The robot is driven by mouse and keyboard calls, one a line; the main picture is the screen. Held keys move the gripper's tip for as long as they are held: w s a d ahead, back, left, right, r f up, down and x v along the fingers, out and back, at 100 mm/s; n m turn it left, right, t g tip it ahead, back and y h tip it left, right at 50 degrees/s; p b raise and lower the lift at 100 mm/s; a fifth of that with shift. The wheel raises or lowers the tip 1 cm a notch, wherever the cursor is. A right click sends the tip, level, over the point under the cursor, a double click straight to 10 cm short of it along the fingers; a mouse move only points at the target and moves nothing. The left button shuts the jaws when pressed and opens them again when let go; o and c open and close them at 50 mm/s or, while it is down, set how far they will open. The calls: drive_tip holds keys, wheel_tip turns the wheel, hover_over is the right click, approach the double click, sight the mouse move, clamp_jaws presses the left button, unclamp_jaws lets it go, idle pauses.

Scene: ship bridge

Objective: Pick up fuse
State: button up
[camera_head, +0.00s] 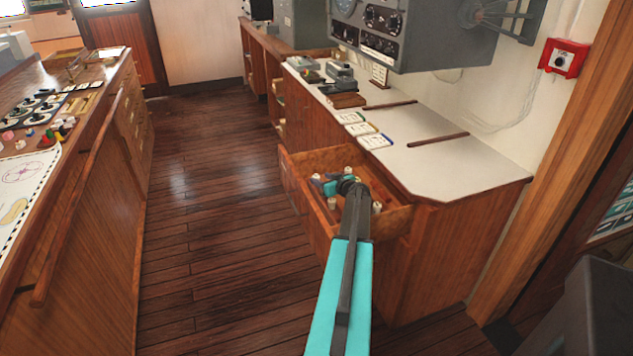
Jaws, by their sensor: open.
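Several small white fuses stand in an open wooden drawer (397,222) under the right-hand counter. One fuse (347,170) is toward the back of the drawer, one (331,203) nearer the front, and one (377,208) to the right beside my arm. Another pale piece (316,178) shows at the left, close to my fingertips. My teal and black gripper (325,186) is open, low over or inside the drawer, among the fuses. I cannot tell whether a fuse lies between its fingers. My wrist and forearm hide part of the drawer.
The white counter top (465,165) above the drawer holds cards (362,129) and small devices (340,75). A grey radio cabinet (410,30) overhangs it. A wooden console (125,120) with a rail stands left. The plank floor (215,200) between is clear.

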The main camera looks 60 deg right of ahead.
sight(318, 177)
drive_tip(key=shift+p+x, duration=1)
drive_tip(key=shift+x, duration=0.55)
drive_tip(key=shift+p+x, duration=0.3)
drive_tip(key=shift+x, duration=0.75)
drive_tip(key=c, duration=1.1)
